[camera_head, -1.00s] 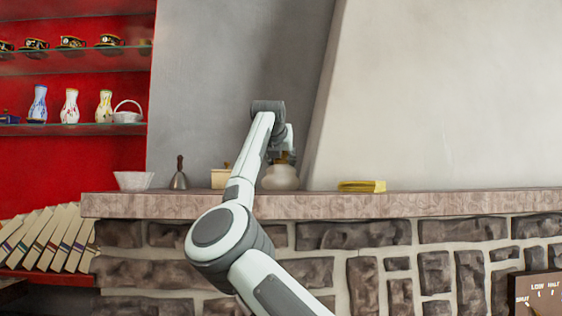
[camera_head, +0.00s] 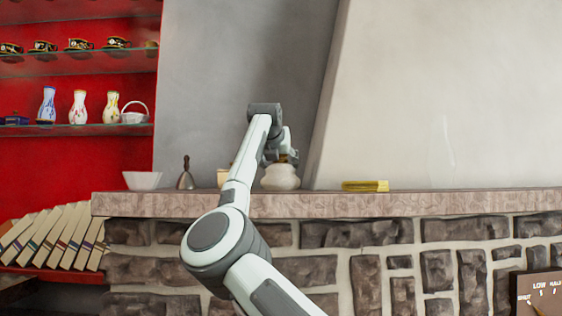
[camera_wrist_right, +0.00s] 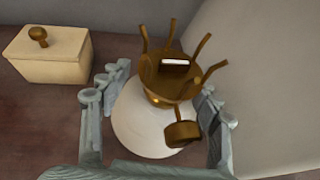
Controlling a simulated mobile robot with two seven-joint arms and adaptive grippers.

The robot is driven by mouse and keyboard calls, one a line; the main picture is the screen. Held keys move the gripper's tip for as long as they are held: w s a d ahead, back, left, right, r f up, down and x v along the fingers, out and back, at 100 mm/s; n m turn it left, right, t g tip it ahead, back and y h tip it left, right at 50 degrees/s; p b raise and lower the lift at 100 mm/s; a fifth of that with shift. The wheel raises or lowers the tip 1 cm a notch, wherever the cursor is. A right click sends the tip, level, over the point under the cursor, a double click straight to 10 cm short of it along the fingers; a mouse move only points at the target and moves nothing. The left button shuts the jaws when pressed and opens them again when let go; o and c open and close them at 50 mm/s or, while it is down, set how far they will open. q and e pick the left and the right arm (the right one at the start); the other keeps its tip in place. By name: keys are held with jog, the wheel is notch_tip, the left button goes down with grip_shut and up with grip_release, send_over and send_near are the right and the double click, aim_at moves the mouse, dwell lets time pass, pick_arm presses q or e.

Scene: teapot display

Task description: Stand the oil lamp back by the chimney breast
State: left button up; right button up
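The oil lamp (camera_head: 281,178) has a round white body and a brass burner. It is upright at the mantel's back, close to the sloping chimney breast (camera_head: 400,110). In the right wrist view the lamp (camera_wrist_right: 145,128) shows its brass prongs and side knob. My right gripper (camera_wrist_right: 165,95) has a finger on each side of the white body and appears shut on it. In the head view my right gripper (camera_head: 288,157) is at the lamp's top, partly behind my arm. Whether the lamp's base touches the mantel (camera_head: 400,203) is hard to tell. My left gripper is not in view.
A cream box (camera_wrist_right: 50,55) with a brass knob stands left of the lamp. A bell (camera_head: 185,176) and white bowl (camera_head: 142,181) are further left. A yellow-gold object (camera_head: 365,186) lies right.

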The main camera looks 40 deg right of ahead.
jog(key=shift+s+a, duration=0.1)
jog(key=v, duration=1.1)
jog(key=shift+s+a, duration=0.2)
jog(key=shift+a, duration=0.1)
jog(key=shift+r, duration=0.1)
